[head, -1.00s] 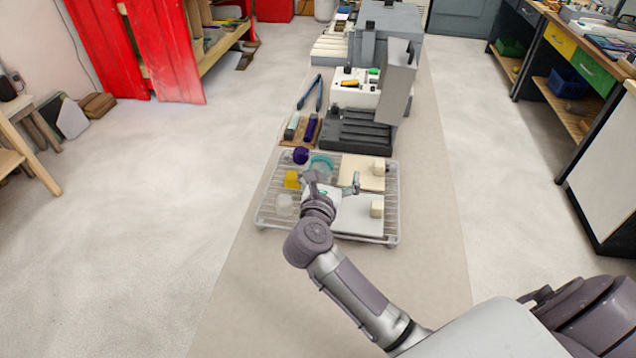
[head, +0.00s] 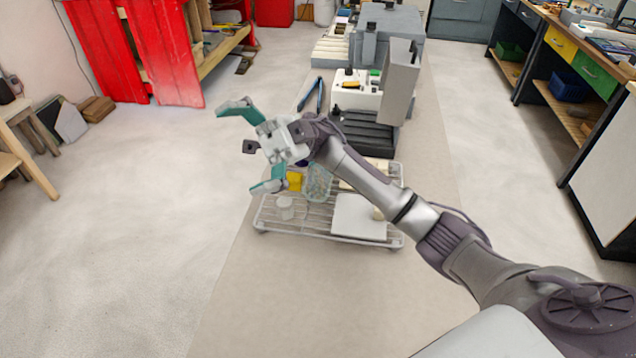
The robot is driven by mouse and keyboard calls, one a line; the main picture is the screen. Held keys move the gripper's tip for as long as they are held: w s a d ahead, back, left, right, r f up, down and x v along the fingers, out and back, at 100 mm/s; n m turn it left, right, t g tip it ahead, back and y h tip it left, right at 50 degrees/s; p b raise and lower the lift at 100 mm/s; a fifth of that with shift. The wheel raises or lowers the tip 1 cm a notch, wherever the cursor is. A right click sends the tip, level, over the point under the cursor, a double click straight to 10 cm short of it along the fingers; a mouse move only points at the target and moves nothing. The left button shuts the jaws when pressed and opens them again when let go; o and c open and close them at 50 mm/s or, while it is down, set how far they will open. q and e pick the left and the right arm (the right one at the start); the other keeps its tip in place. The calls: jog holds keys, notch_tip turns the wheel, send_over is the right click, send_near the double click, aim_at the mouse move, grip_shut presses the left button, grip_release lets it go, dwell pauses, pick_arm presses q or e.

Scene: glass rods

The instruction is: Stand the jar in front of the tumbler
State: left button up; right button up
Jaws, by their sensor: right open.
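On the wire rack (head: 330,238) stand two see-through vessels. One is a larger bluish glass vessel (head: 318,183), partly behind my right arm. The other is a small clear, whitish vessel (head: 285,208) at the rack's front left. I cannot tell for sure which is the jar and which the tumbler. My right gripper (head: 238,149) is open and empty, its teal fingers spread wide. In the picture it lies up and left of both vessels, over the rack's far left corner and the floor. My left gripper is not in view.
Behind stand a dark ribbed tray (head: 365,132) and a grey machine (head: 385,35).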

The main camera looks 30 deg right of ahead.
jog(key=w+f+m+t+h, duration=0.2)
jog(key=w+f+t+h, duration=0.1)
jog(key=f+t, duration=0.3)
jog(key=m+t+h+b, duration=0.1)
jog(key=m+t+h, duration=0.4)
jog(key=t+h, duration=0.65)
send_near(321, 172)
jog(key=a+f+h, duration=0.1)
jog(key=w+a+f+g+h+p, duration=0.1)
jog(key=f, duration=0.1)
jog(key=w+a+f+g+h, duration=0.1)
jog(key=f, duration=0.1)
jog(key=shift+w+f, duration=0.2)
jog(key=f, duration=0.1)
jog(key=f+p, duration=0.1)
jog(key=f, duration=0.1)
jog(key=a+f+p, duration=0.1)
jog(key=shift+w+f, duration=0.35)
jog(key=shift+f, duration=0.25)
jog(key=shift+r, duration=0.1)
jog(key=c, duration=1.6)
